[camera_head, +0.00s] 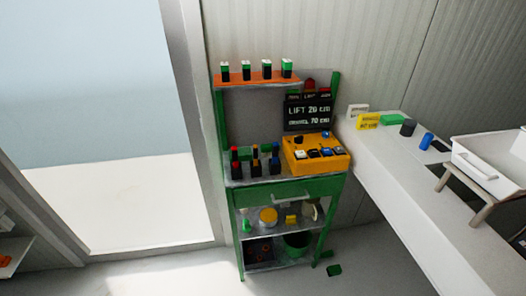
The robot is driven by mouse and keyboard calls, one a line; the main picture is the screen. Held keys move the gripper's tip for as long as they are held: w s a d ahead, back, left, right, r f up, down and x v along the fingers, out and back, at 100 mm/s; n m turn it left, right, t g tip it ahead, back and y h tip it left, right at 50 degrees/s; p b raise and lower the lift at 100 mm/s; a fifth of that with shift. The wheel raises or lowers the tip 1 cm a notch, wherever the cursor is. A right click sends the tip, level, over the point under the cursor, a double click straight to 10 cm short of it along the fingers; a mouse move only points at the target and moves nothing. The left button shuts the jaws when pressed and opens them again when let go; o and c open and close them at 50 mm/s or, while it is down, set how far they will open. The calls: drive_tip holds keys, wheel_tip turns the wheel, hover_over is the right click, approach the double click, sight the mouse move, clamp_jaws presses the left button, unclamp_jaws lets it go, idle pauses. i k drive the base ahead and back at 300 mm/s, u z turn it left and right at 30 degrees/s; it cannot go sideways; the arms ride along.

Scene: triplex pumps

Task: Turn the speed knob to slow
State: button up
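A yellow control box (330,164) sits on the worktop of a green metal cart (285,188) by the wall. Several small controls in white, dark and blue show on its top and front. They are too small to tell which is the speed knob or where it points. A black sign (307,113) with white text, reading roughly "LIFT 20 cm" and a second line ending in "70 cm", stands behind the box. My gripper is not in view.
Several red- and dark-topped items (255,163) stand left of the box. An orange shelf (256,79) with green-capped items is above. A white counter (420,190) holding a white tray (488,165) runs along the right.

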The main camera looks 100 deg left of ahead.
sight(324, 134)
drive_tip(key=u, duration=2.6)
drive_tip(key=i, duration=1.7)
drive_tip(key=u, duration=0.7)
